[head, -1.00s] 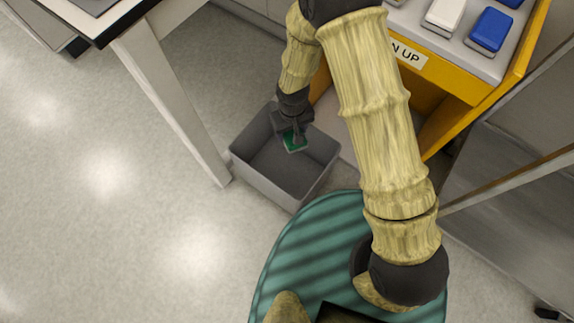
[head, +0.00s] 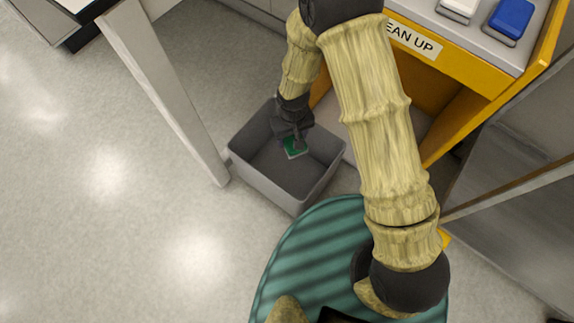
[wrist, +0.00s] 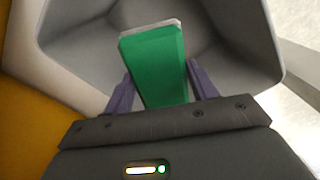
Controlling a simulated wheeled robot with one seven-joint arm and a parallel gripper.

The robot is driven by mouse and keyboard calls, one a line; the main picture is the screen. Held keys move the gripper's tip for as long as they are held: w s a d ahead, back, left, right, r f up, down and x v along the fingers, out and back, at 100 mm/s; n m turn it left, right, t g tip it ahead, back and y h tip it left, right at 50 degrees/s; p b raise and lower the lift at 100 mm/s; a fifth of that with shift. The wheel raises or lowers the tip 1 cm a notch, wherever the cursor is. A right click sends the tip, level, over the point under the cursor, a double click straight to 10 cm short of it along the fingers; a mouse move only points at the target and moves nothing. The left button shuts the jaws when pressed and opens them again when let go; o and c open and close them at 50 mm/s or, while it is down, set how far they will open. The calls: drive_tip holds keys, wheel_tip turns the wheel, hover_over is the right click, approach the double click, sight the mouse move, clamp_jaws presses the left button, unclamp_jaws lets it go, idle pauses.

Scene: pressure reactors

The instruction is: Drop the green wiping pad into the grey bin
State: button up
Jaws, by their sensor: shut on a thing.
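The green wiping pad (head: 295,148) is held in my gripper (head: 296,142), inside the outline of the grey bin (head: 262,183) in the head view. In the wrist view the green pad (wrist: 155,62) stands between the two purple fingers of my gripper (wrist: 160,82), with a pale layer along its far edge. The grey bin's walls (wrist: 75,40) surround the pad in that view. The bin is open at the top and its floor looks empty. How far the pad is above the bin floor is hard to tell.
A yellow clean-up cart (head: 450,70) stands right behind the bin, with a white pad (head: 460,8) and a blue pad (head: 511,20) on its top. A pale table leg (head: 165,90) rises close to the bin's left side. Open floor (head: 90,220) lies to the left.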

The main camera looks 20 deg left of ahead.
wheel_tip(320, 180, down, 2)
drive_tip(key=shift+b, duration=0.55)
drive_tip(key=shift+r, duration=0.1)
drive_tip(key=o, duration=1.1)
drive_tip(key=shift+r, duration=0.1)
wheel_tip(320, 180, up, 17)
drive_tip(key=p, duration=0.8)
